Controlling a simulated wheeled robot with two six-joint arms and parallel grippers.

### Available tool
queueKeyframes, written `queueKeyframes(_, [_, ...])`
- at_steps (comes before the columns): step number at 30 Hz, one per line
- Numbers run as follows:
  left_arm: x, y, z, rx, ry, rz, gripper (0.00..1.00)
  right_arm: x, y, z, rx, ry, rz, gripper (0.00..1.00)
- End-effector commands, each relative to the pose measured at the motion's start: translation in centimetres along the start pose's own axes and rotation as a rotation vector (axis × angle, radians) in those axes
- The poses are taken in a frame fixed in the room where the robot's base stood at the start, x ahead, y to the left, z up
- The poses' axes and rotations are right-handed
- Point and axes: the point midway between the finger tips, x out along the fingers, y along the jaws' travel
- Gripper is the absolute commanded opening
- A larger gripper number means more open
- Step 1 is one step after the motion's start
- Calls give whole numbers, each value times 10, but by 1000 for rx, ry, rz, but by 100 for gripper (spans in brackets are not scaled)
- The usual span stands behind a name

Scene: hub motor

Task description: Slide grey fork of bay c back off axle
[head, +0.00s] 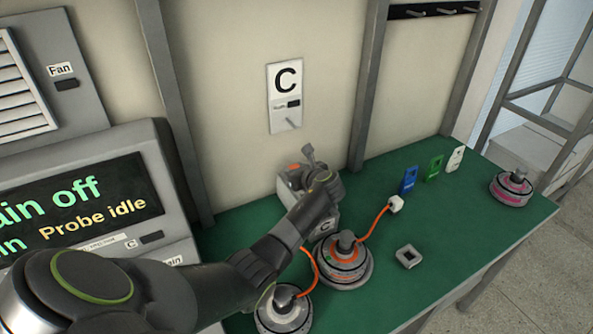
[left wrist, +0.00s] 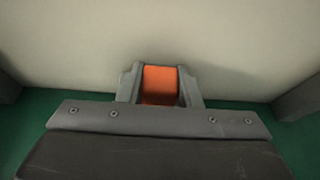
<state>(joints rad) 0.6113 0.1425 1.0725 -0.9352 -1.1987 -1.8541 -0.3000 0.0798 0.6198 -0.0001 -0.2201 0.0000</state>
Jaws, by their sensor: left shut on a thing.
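The bay C block (head: 325,222), pale grey and marked C, stands on the green bench by the wall, partly covered by my left arm. My left gripper (head: 310,165) is at its top. In the left wrist view, the fingers of my left gripper (left wrist: 160,88) are shut on an orange block (left wrist: 160,84), with the wall behind. An orange patch (head: 294,166) also shows there in the head view. I cannot tell whether the orange block belongs to the grey fork. The fork's prongs and the axle cannot be made out. My right gripper is not in view.
A hub motor with orange bands (head: 345,262) and an orange cable stands in front of the block; another hub motor (head: 283,308) is nearer. Blue (head: 409,180), green (head: 434,169) and white (head: 456,159) tags stand behind. A grey square ring (head: 408,257) lies right.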

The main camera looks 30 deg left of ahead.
Motion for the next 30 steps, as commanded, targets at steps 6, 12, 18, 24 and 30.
queueKeyframes(6, [1, 0, 3, -1, -7, -1, 53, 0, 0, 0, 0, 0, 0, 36])
queueKeyframes(12, [0, 0, 2, -1, -5, -1, 53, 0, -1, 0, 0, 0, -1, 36])
queueKeyframes(18, [-7, -1, 2, -2, -5, -3, 53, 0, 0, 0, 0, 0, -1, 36])
queueKeyframes(24, [-34, 0, 1, -5, -3, -3, 53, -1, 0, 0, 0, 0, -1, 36])
queueKeyframes(30, [-76, -1, 0, -5, -1, -5, 53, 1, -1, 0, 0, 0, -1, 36])
